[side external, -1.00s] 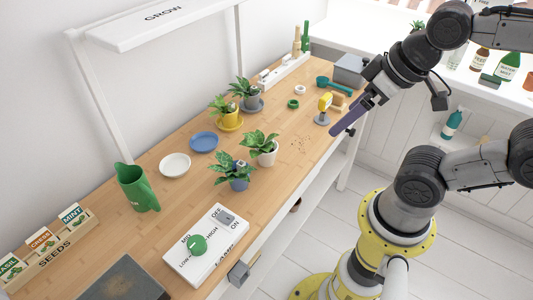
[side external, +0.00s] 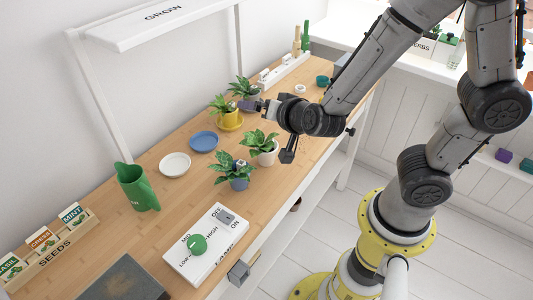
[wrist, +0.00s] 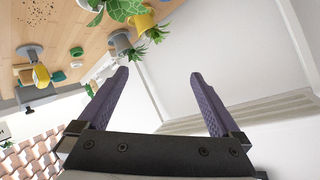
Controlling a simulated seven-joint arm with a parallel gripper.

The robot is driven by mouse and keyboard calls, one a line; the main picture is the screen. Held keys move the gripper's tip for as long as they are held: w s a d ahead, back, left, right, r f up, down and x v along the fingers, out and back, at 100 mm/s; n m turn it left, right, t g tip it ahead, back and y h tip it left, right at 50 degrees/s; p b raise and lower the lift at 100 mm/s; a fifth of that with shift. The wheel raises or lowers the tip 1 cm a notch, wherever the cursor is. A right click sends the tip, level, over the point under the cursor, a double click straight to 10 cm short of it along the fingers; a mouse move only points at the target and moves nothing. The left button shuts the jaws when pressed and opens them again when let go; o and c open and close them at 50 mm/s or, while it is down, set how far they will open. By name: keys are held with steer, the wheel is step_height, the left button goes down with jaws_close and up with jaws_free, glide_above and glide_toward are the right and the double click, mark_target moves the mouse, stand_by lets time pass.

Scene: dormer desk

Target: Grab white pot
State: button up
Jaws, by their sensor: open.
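The white pot (side external: 266,157) stands upright on the wooden desk with a green leafy plant in it. A white pot at the top edge of the wrist view (wrist: 86,4) is mostly cut off. My gripper (side external: 247,105) is behind the white pot, near the yellow and grey pots, and apart from the white pot. In the wrist view my gripper (wrist: 160,75) shows two purple fingers spread wide with nothing between them.
A yellow pot (side external: 229,119) on a saucer and a grey pot (wrist: 120,41) stand close to my gripper. A blue-grey pot (side external: 238,183) stands in front of the white pot.

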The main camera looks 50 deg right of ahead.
steer(key=s+f+n+g+h, duration=0.15)
steer(key=s+f, duration=0.25)
steer(key=f, duration=0.4)
steer(key=n, duration=0.3)
glide_toward(266, 150)
steer(key=shift+h, duration=0.25)
steer(key=x, duration=1)
steer(key=shift+a+f, duration=0.1)
steer(key=shift+f, duration=0.4)
steer(key=c, duration=1.5)
steer(key=shift+r, duration=0.15)
